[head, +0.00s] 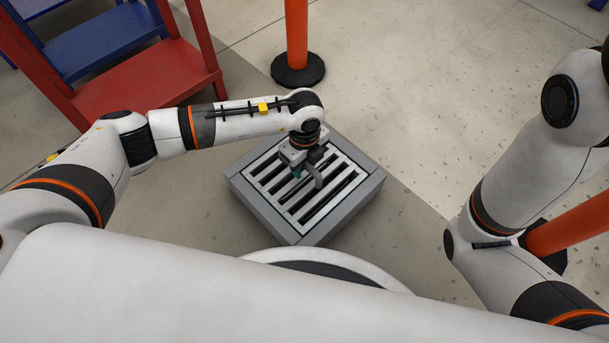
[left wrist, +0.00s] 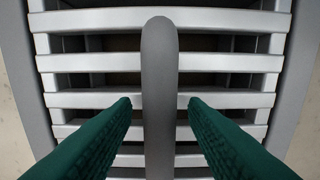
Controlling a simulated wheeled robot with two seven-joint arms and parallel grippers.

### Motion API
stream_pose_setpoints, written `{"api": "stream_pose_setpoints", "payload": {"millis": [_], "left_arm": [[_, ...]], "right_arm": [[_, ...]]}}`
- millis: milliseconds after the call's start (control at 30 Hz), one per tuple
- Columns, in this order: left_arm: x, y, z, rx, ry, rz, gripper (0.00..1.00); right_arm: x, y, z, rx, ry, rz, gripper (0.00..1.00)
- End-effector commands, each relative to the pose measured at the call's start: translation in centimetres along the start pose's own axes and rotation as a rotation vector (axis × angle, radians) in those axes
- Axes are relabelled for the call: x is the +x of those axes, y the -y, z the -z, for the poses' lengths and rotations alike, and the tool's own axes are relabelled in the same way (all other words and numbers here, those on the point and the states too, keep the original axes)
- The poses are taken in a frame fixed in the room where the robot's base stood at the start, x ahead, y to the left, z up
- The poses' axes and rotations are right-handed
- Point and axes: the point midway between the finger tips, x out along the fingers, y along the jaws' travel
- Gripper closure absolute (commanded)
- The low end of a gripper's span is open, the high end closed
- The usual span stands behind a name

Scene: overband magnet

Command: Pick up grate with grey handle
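The grate (head: 292,213) has pale slats in a grey frame and lies on the floor in front of me. It also fills the left wrist view (left wrist: 80,63). Its grey handle (head: 313,179) stands up from the slats; in the left wrist view the handle (left wrist: 160,90) runs up the middle. My left gripper (head: 305,172) is over the grate at the handle. In the left wrist view its green fingers (left wrist: 160,102) are apart, one on each side of the handle, with a gap on both sides. My right gripper is not in view.
An orange post (head: 296,35) on a black base stands behind the grate. Another orange post (head: 575,228) is at the right, near my right arm. Red and blue steps (head: 135,80) stand at the back left. Floor right of the grate is clear.

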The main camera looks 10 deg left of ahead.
Motion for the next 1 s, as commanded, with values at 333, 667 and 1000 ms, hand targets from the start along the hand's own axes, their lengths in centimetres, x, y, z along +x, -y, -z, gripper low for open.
{"api": "stream_pose_setpoints", "payload": {"millis": [333,667,1000], "left_arm": [[-0.08,-0.01,-0.01,0.000,0.000,0.000,1.00],[-0.07,0.00,-0.01,0.000,0.000,0.000,1.00],[-0.06,0.01,-0.01,0.000,0.000,0.000,1.00]], "right_arm": [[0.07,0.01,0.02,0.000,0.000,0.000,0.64],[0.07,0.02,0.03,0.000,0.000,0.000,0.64],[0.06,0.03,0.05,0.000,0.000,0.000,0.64]]}}
